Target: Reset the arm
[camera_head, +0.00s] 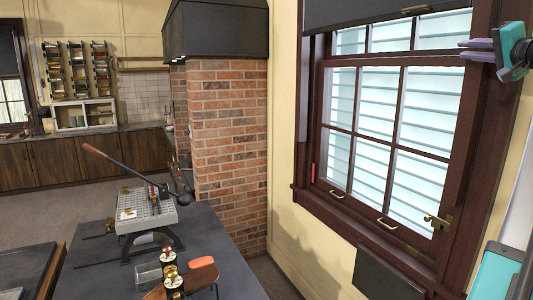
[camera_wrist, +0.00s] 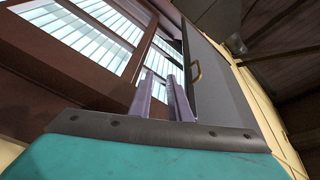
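My gripper (camera_head: 477,50) is raised at the upper right of the head view, in front of the window's right frame. Its two purple-grey fingers point left. In the wrist view the fingers (camera_wrist: 166,98) stand side by side with a narrow gap between them, and nothing shows in the gap. Teal parts of my arm (camera_head: 500,272) show at the right edge of the head view.
The dark-framed window (camera_head: 385,130) is close by, with a dark roller shade (camera_head: 365,12) above. A dark worktable (camera_head: 215,238) holds a metal lever device (camera_head: 146,210) and small items. A brick column (camera_head: 232,140) stands behind. A dark panel (camera_head: 388,275) sits below the window.

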